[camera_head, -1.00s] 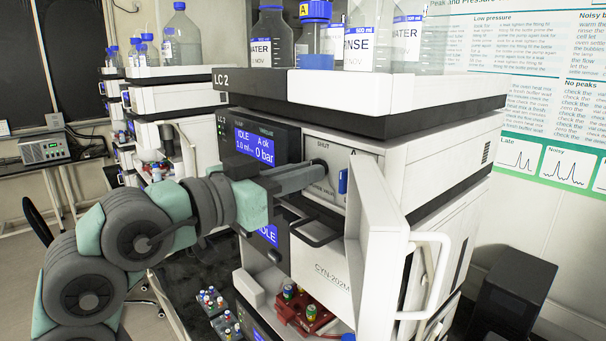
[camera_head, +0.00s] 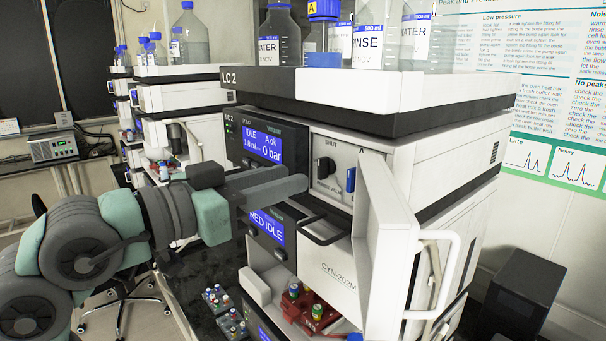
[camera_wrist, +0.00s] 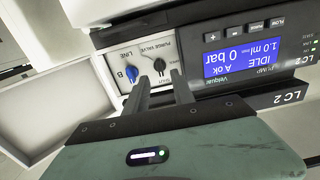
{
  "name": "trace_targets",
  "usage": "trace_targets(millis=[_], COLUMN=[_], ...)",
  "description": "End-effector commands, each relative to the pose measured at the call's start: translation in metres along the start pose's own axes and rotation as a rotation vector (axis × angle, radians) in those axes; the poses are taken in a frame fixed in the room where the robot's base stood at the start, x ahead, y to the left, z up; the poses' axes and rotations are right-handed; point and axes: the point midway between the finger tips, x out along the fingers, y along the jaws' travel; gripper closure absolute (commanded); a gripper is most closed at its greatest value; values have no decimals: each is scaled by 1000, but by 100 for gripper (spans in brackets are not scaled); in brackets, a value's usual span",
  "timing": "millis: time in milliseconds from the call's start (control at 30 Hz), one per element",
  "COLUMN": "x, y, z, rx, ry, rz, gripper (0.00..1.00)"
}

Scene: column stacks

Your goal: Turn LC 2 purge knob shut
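The black purge knob (camera_head: 323,167) sits on the white valve panel of the LC 2 stack, under the word SHUT. In the wrist view the purge knob (camera_wrist: 159,65) shows just beyond and between my fingertips, close to the SHUT mark. Its bar looks roughly upright, in line with that mark, but it is small and the exact angle is hard to tell. My gripper (camera_head: 303,183) is in front of the panel, backed off from the knob. In the wrist view my gripper (camera_wrist: 158,80) has its fingers apart with nothing between them.
A blue line knob (camera_head: 350,180) is right of the purge knob. The open white door (camera_head: 385,240) stands out at the right. The pump display (camera_head: 262,146) reads IDLE and 0 bar. Bottles (camera_head: 279,38) stand on top. A red vial rack (camera_head: 312,312) is below.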

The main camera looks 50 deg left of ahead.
Motion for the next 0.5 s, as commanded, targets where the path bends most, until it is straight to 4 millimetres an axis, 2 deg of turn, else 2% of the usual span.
trace_targets(millis=[33,200,333,500], x=[-12,-37,-48,-52], y=[-2,-1,-1,0], z=[0,0,0,0], rx=[0,-1,-1,-1], ry=[1,2,2,1], rz=[-5,-2,-1,1], gripper=[70,70,70,70])
